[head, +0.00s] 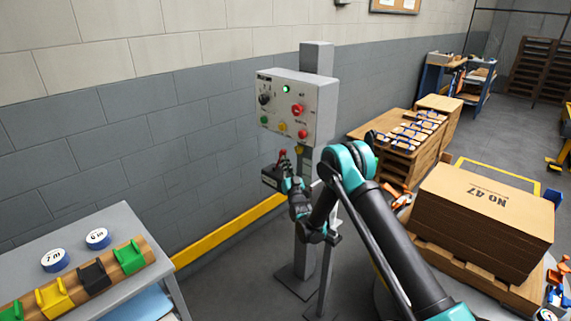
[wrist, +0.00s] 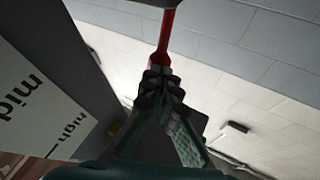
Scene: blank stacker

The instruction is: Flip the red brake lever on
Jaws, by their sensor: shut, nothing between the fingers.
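The red brake lever (head: 282,153) shows as a small red tip just above my gripper (head: 286,165), beside the grey post under the control box. My gripper's fingertips (wrist: 163,78) are together at the lower end of the shaft. They look close to it or touching; I cannot tell which. Nothing is held between them. The lever's base is hidden behind the fingers.
A white plate (wrist: 42,115) marked "mid" and "high" is left of the fingers. The control box (head: 318,100) with knobs and buttons hangs on the post above. A grey table (head: 125,222) stands at left, and stacked cardboard (head: 480,215) at right.

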